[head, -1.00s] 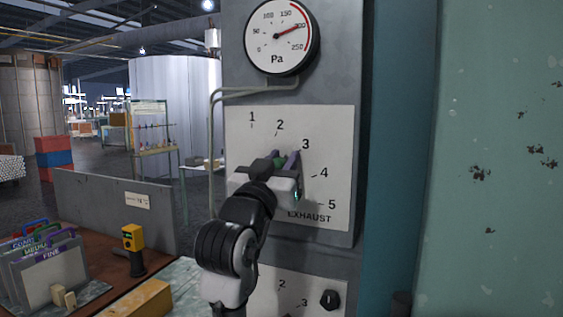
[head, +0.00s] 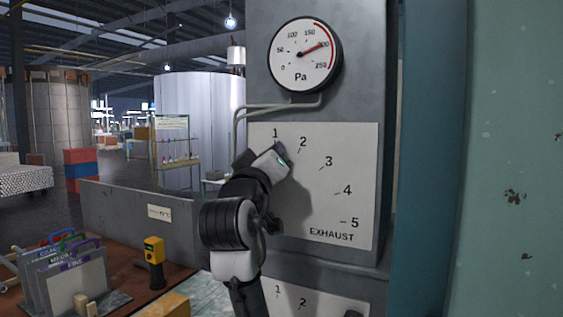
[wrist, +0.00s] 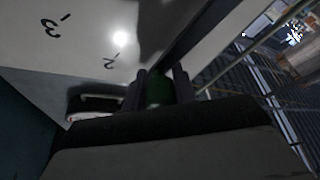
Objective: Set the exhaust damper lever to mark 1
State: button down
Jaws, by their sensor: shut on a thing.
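The white exhaust plate (head: 352,172) carries marks 1 to 5 in an arc, with mark 1 (head: 275,133) at the upper left. My gripper (head: 280,152) is at the plate's upper left, just below mark 1. In the wrist view my gripper (wrist: 160,88) is shut on the green damper lever (wrist: 159,88), which lies between its two fingers. In the head view the lever is hidden behind my gripper. Marks 2 and 3 show upside down in the wrist view; mark 1 does not show there.
A pressure gauge (head: 305,54) hangs above the plate, its needle near 200. A thin pipe (head: 262,107) runs along the plate's top left. A second numbered plate (head: 318,302) is below. A yellow-topped device (head: 154,251) and file holders (head: 75,275) stand on the bench.

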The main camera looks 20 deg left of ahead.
jog(key=shift+a+n+y, duration=0.3)
jog(key=shift+a+n, duration=0.55)
jog(key=shift+n, duration=0.05)
jog(key=shift+r, duration=0.1)
jog(key=c, duration=1.1)
grip_release()
jog(key=shift+a, duration=0.15)
jog(key=shift+c, duration=0.2)
jog(key=shift+s+d, duration=0.1)
jog(key=shift+d, duration=0.1)
jog(key=b+v, duration=0.5)
jog(key=v, duration=0.8)
jog(key=shift+s+b, duration=0.35)
jog(key=shift+b, duration=0.05)
jog(key=shift+d, duration=0.1)
